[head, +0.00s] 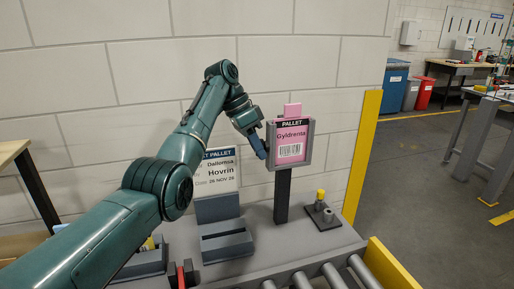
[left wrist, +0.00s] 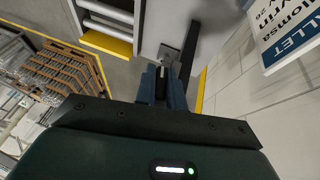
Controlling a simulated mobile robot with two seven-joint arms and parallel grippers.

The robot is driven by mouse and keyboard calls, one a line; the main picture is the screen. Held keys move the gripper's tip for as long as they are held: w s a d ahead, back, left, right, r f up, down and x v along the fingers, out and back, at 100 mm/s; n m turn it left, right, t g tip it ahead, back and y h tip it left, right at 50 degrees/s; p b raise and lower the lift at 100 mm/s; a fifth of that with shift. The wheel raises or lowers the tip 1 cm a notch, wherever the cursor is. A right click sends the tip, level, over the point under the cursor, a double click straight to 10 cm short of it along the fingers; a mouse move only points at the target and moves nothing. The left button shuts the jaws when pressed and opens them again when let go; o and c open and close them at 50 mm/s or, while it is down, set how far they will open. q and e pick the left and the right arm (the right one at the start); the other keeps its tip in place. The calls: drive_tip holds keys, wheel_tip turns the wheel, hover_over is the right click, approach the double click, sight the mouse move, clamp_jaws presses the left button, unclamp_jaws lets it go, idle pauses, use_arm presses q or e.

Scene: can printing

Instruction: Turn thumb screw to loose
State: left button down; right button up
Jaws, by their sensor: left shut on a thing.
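The grey sign holder (head: 310,150) stands on a dark post (head: 282,195) and holds a pink card (head: 291,142) headed PALLET, with a barcode. The card's top sticks out above the frame. My left gripper (head: 262,150) is at the holder's left edge. In the left wrist view its two blue-grey fingers (left wrist: 164,88) are closed about a small dark piece, which I take for the thumb screw; the fingers and their shadow hide most of it. Whether the screw is tight or loose cannot be seen. My right gripper is not in view.
A white pallet sign (head: 222,172) stands behind my left arm in a grey stand (head: 228,245). A small plate with a yellow-topped peg (head: 320,195) is right of the post. Rollers (head: 335,277) run along the front. A yellow post (head: 363,150) stands at the right.

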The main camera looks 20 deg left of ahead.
use_arm(q)
drive_tip(key=shift+d+g+h, duration=0.15)
drive_tip(key=shift+g+h, duration=0.15)
drive_tip(key=shift+g, duration=0.2)
idle(0.5)
drive_tip(key=c, duration=1.5)
unclamp_jaws()
drive_tip(key=shift+d+r, duration=0.1)
drive_tip(key=shift+w, duration=0.1)
